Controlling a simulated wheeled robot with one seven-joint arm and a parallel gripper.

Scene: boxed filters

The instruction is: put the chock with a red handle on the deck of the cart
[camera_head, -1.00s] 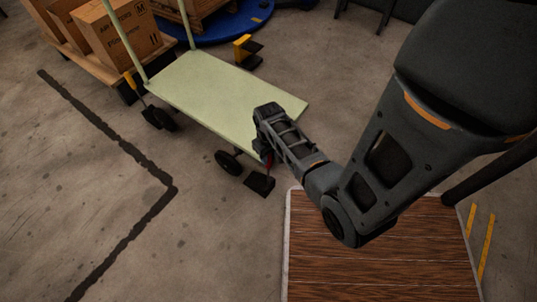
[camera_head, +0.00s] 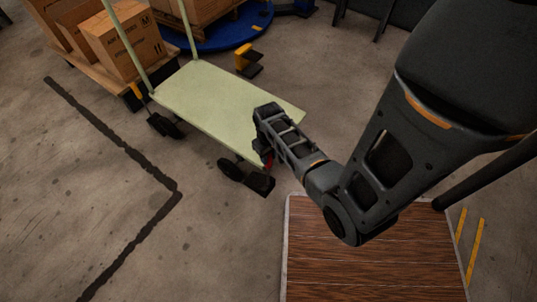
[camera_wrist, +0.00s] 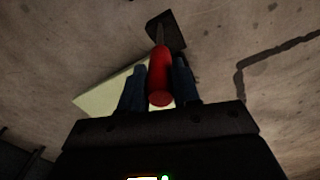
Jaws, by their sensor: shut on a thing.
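The chock (camera_head: 261,184) is a dark block with a red handle (camera_wrist: 160,72). My gripper (camera_wrist: 159,84) is shut on the handle, with one finger on each side, and the block hangs beyond the fingertips. In the head view my gripper (camera_head: 265,152) is at the near right side of the cart, partly hidden by my wrist. The chock shows low beside the cart's near wheel, outside the deck's outline. The cart's pale green deck (camera_head: 215,98) is flat and bare where visible. Part of it shows behind the fingers in the wrist view (camera_wrist: 97,97).
A yellow-handled chock (camera_head: 246,58) stands on the floor behind the cart. Boxes on a pallet (camera_head: 122,45) stand at the upper left, close to the cart's posts. A brown wood-topped surface (camera_head: 370,260) lies below my arm. The floor at left is clear.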

